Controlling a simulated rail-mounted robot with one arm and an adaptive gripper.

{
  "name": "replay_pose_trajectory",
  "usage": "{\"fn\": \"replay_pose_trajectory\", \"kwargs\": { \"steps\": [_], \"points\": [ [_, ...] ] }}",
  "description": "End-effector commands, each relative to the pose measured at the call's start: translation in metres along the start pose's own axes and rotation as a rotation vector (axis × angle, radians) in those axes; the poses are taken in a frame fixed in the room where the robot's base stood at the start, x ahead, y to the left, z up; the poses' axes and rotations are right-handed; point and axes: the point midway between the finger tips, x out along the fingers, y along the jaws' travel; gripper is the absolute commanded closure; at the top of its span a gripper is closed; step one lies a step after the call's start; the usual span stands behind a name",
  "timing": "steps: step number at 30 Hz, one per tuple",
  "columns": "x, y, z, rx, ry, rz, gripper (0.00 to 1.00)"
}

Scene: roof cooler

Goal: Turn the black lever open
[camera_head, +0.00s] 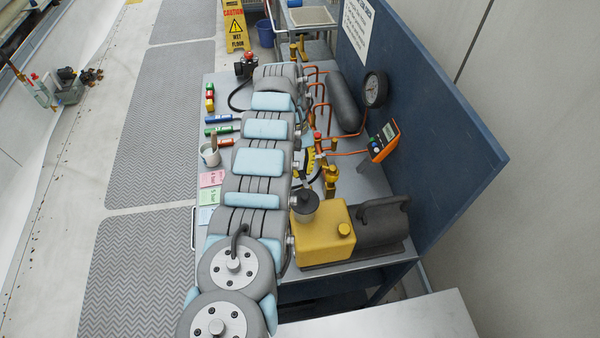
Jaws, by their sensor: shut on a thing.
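My grey and light-blue arm covers the left-middle of the workbench (372,188) in the head view. My gripper cannot be made out; the arm links hide the area where it may be. I cannot pick out the black lever for certain. Brass-yellow valve fittings (330,178) stand just right of my arm, on orange-brown pipes. A yellow and black part (310,155) shows partly at the arm's edge, and I cannot tell what it is.
A yellow pump (325,232) with a dark motor stands at the bench's near end. A dark cylinder (343,100), a round gauge (375,89) and an orange meter (383,141) are at the right, by the blue panel (430,125).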

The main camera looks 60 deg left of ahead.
Motion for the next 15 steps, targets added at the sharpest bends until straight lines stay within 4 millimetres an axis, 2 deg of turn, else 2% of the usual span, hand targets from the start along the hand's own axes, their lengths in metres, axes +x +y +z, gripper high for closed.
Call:
{"fn": "replay_pose_trajectory", "kwargs": {
  "steps": [15],
  "points": [
    [0.001, 0.0026, 0.0004, 0.041, -0.002, -0.017, 1.0]
  ]
}}
